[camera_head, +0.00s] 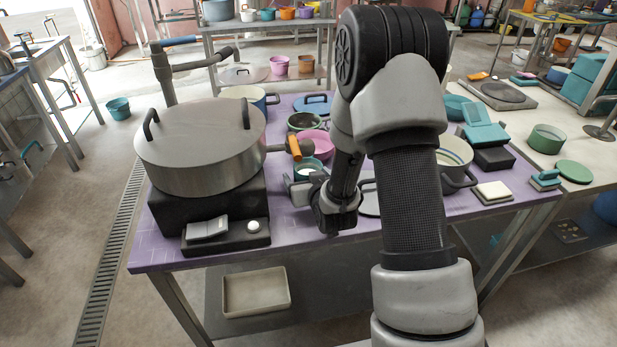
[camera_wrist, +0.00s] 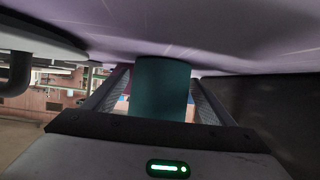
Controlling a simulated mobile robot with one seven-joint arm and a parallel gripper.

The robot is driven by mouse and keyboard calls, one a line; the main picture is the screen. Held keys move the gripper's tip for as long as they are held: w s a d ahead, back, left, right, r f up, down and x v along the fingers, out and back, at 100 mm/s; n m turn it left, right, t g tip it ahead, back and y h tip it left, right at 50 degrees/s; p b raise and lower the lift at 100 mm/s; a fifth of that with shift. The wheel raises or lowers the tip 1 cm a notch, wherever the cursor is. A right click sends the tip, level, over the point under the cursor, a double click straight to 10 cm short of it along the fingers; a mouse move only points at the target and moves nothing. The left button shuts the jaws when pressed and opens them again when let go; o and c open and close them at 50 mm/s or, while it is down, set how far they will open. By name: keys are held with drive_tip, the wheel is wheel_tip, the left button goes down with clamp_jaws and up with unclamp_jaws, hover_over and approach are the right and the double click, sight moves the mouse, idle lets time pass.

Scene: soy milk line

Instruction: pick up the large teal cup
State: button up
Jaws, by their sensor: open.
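The large teal cup (camera_wrist: 162,88) stands between the two fingers of my gripper (camera_wrist: 160,76) in the wrist view. The fingers are open, one on each side of it; I cannot tell whether either touches it.
A big lidded steel pot (camera_head: 200,160) on a black burner (camera_head: 205,212) stands at the left. A pink bowl (camera_head: 319,145) and an orange-handled tool (camera_head: 295,147) are close behind the cup. A cream pot (camera_head: 455,152) stands right of my arm.

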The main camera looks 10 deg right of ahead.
drive_tip(key=c, duration=1.1)
drive_tip(key=shift+c, duration=0.9)
drive_tip(key=shift+r, duration=0.1)
